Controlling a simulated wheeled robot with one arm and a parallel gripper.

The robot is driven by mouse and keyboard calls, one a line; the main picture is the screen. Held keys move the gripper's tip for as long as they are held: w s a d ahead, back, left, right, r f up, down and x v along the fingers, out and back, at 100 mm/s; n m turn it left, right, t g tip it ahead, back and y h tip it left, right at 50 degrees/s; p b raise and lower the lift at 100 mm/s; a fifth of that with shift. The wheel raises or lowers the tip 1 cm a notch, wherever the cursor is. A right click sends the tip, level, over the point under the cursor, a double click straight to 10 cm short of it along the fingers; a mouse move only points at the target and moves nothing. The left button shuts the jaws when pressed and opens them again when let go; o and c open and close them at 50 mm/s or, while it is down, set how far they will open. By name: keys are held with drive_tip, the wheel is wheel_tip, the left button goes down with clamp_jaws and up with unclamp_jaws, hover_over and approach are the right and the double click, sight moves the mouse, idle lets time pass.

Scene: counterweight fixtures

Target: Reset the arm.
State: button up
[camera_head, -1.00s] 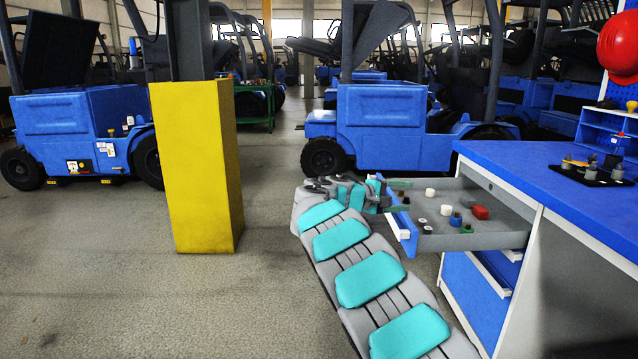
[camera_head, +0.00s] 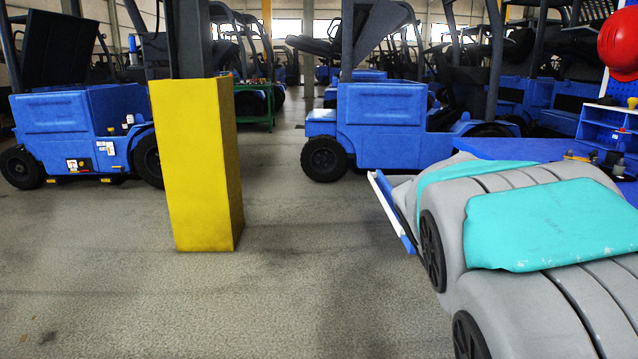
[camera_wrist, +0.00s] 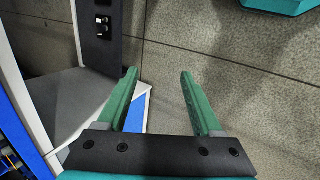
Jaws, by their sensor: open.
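My gripper (camera_wrist: 158,73) shows in the wrist view as two green fingers, spread apart with nothing between them. Behind the fingers are the concrete floor and part of a white, grey and blue cabinet. In the head view my grey and teal arm fills the lower right, folded close to the camera. My gripper cannot be seen in that view.
The drawer front (camera_head: 391,212) still sticks out left of my arm; the drawer's inside is hidden. The workbench (camera_head: 510,149) is mostly covered. A yellow pillar (camera_head: 195,165) stands left of centre, forklifts (camera_head: 380,125) behind. The middle floor is clear.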

drive_tip(key=s+a+f+y, duration=0.3)
drive_tip(key=s+a, duration=0.4)
drive_tip(key=s, duration=0.3)
drive_tip(key=s+a+f+g+y, duration=0.1)
drive_tip(key=s+a+f+y, duration=0.2)
drive_tip(key=s+a+f, duration=0.3)
drive_tip(key=s, duration=0.4)
drive_tip(key=shift+s+a+m+b, duration=0.15)
drive_tip(key=shift+a+m+b, duration=0.15)
drive_tip(key=shift+a+m, duration=0.1)
